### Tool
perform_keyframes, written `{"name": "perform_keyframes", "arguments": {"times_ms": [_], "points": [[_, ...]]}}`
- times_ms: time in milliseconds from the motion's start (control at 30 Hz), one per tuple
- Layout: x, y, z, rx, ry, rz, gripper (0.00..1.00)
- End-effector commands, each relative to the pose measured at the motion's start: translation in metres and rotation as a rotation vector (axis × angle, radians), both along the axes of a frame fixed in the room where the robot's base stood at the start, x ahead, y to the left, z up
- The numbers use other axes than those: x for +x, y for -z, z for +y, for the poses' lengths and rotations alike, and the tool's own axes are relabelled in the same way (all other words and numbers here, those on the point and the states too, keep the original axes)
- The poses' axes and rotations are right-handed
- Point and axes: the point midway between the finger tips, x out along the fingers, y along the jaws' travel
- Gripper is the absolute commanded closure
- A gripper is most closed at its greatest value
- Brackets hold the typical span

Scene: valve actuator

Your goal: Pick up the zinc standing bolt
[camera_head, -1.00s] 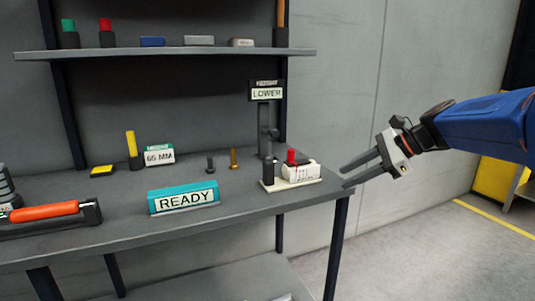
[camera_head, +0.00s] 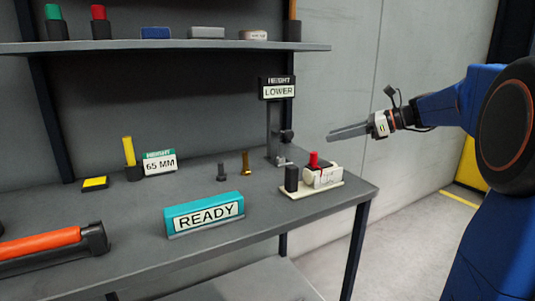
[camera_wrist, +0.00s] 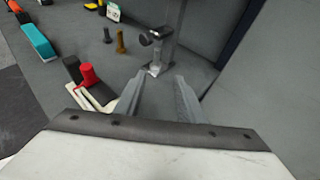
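The zinc standing bolt (camera_head: 222,172) is a small dark grey bolt upright on the grey workbench, left of a similar brass-coloured bolt (camera_head: 245,164). In the wrist view the grey bolt (camera_wrist: 107,36) stands at the upper left, beside the brass one (camera_wrist: 120,42). My gripper (camera_head: 332,136) is in the air above and right of the bench's right end, apart from both bolts. In the wrist view its fingers (camera_wrist: 160,76) are spread with nothing between them.
A LOWER height stand (camera_head: 276,125) rises behind a white base (camera_head: 318,191) with a black post and red-topped part. A teal READY sign (camera_head: 203,213) lies in front of the bolts. A 65 MM sign (camera_head: 159,163) stands left. A shelf (camera_head: 180,47) spans above.

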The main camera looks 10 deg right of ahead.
Motion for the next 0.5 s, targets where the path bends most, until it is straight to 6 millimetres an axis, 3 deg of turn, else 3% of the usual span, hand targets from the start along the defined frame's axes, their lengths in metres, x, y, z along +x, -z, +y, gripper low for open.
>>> {"name": "perform_keyframes", "arguments": {"times_ms": [167, 500], "points": [[0.009, 0.006, 0.013, 0.003, -0.001, 0.001, 0.64], [0.038, 0.028, 0.058, 0.003, -0.003, 0.002, 0.64]]}}
